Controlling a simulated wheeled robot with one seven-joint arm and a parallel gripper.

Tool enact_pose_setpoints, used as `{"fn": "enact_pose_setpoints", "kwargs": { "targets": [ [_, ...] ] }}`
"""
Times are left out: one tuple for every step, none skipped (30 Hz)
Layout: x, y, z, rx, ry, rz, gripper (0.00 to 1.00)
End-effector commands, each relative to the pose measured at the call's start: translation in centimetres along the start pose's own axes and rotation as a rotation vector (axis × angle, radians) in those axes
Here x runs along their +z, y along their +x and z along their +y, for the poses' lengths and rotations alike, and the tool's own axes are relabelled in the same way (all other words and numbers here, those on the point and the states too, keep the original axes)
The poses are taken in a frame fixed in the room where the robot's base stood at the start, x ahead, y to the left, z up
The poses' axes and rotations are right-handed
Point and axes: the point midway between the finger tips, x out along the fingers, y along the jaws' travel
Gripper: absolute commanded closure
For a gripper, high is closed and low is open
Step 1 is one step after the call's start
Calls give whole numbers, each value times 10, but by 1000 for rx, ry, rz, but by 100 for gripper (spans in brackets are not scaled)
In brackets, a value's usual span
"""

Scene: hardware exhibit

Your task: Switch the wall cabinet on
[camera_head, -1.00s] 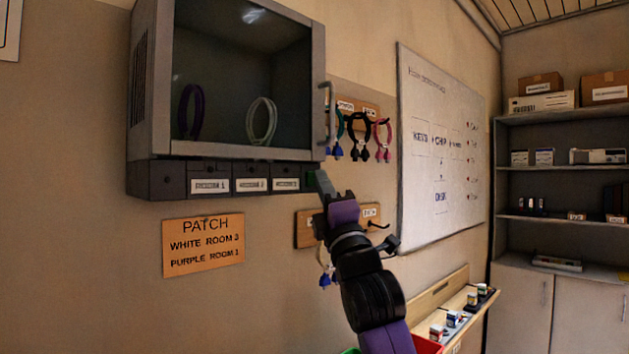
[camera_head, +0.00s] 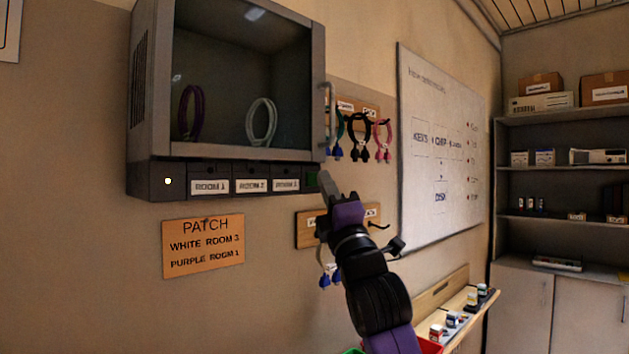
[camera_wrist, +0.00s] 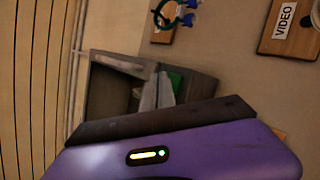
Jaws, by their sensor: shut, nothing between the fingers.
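The grey wall cabinet (camera_head: 150,95) hangs on the wall with its glass door closed. A purple cable ring (camera_head: 190,112) and a white cable ring (camera_head: 262,122) show inside. On its lower strip a small light (camera_head: 168,181) at the left end is lit. A green button (camera_head: 311,179) sits at the strip's right end, and it also shows in the wrist view (camera_wrist: 175,82). My gripper (camera_head: 324,176) is shut and empty, its tip just right of the green button, with a small gap. In the wrist view the cabinet (camera_wrist: 105,90) lies beyond my fingers.
Coloured cables (camera_head: 359,135) hang from a wooden rack right of the cabinet, with a second rack (camera_head: 306,228) below. An orange note (camera_head: 203,245) is on the wall under the cabinet. A whiteboard (camera_head: 440,150) and shelves (camera_head: 560,165) stand farther right.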

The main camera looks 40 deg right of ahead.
Motion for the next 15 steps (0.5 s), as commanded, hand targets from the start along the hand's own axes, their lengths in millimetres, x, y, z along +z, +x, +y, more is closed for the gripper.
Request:
{"fn": "enact_pose_setpoints", "kwargs": {
  "targets": [
    [0,0,0,0,0,0,100],
    [0,0,0,0,0,0,100],
    [0,0,0,0,0,0,100],
    [0,0,0,0,0,0,100],
    [0,0,0,0,0,0,100],
    [0,0,0,0,0,0,100],
    [0,-1,0,0,0,0,100],
    [1,-1,1,0,-1,0,100],
    [3,-3,2,0,-1,0,100],
    [4,-4,4,1,-1,-1,100],
    [6,-6,6,2,-1,-1,100],
    [8,-9,7,2,-1,-1,100],
    [9,-11,8,1,-1,0,100],
    [10,-13,10,0,-2,-1,100],
    [12,-16,12,0,-2,-2,100]
  ]
}}
